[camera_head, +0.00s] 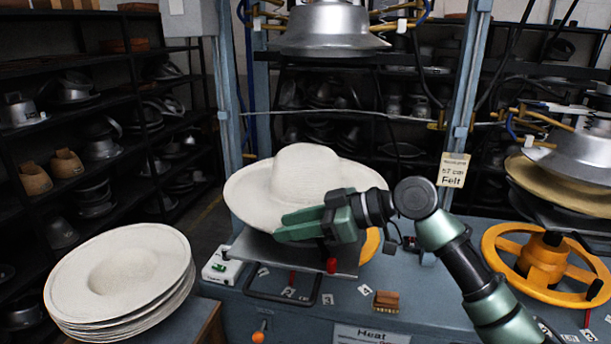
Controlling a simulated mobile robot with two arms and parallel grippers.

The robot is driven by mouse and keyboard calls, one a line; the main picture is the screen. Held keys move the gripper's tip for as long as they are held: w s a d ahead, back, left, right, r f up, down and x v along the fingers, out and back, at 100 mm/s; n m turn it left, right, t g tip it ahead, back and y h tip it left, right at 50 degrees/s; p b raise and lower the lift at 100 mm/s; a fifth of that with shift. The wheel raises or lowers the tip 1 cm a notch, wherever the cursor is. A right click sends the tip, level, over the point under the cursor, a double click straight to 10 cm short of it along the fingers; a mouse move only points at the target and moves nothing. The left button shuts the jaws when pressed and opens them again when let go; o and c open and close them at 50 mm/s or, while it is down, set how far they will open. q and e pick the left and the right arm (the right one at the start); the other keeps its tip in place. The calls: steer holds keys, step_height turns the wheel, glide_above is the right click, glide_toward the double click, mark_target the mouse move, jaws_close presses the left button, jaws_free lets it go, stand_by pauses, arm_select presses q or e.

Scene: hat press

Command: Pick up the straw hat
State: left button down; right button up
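A white straw hat (303,172) with a rounded crown and wide brim sits on the press, above its grey lower plate (352,262). My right arm comes in from the lower right. My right gripper (283,225) is green, points left and lies across the front of the hat's brim, hiding part of it. I cannot tell whether its fingers touch the brim, or whether they are open or shut. A stack of similar white hats (122,270) lies at the lower left, the top one with its crown sunk downward. My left gripper is not in view.
A metal press head (330,28) hangs above the hat between blue posts (462,95). An orange handwheel (545,258) stands at the right. A white switch box (222,268) and a small brown block (386,300) sit on the bench. Dark shelves (60,125) fill the left.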

steer(key=shift+w+a+f, duration=0.1)
steer(key=shift+a+f, duration=0.05)
steer(key=shift+a, duration=0.15)
steer(key=shift+d, duration=0.15)
steer(key=c, duration=0.7)
jaws_close()
steer(key=shift+w, duration=0.1)
